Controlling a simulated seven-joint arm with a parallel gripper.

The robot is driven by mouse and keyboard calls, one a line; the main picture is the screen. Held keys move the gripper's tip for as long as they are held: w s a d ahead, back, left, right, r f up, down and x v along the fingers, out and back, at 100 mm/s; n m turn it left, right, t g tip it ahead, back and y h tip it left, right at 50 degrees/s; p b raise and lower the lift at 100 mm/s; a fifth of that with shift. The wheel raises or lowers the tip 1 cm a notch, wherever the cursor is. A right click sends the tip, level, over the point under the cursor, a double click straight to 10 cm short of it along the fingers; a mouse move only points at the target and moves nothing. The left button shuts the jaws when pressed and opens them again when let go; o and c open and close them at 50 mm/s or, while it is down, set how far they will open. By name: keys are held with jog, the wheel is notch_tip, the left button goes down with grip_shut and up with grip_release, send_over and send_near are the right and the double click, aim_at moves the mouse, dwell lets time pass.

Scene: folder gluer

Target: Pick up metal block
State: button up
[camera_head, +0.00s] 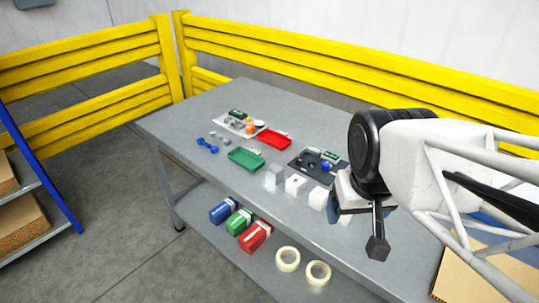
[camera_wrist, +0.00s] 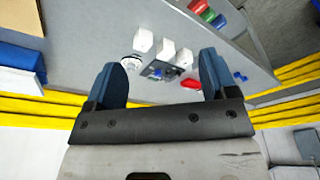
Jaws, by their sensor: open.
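A grey, shiny cube (camera_head: 273,177), which looks like the metal block, stands on the grey table (camera_head: 215,112) at the left end of a short row. Two white cubes stand right of it, a middle one (camera_head: 295,184) and a right one (camera_head: 318,198). In the wrist view the cubes show beyond the fingers, and the farthest right one (camera_wrist: 184,57) seems to be the metal block. My gripper (camera_wrist: 165,77) is open with nothing between its blue fingers. In the head view my gripper (camera_head: 342,207) is right of the cubes, apart from the metal block and partly hidden.
A dark tray (camera_head: 305,160) with small parts lies behind the cubes. A green tray (camera_head: 246,158), a red tray (camera_head: 273,138) and blue dumbbell-shaped parts (camera_head: 207,146) lie farther left. The lower shelf (camera_head: 262,268) holds coloured boxes and tape rolls. Yellow rails (camera_head: 350,75) stand behind the table.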

jog(key=n+g, duration=0.3)
jog(key=n, duration=0.6)
send_over(275, 169)
notch_tip(275, 169, down, 15)
jog(key=shift+f, duration=0.15)
jog(key=shift+w+f, duration=0.1)
jog(key=shift+f, duration=0.1)
jog(key=shift+f, duration=0.1)
jog(key=shift+f, duration=1.2)
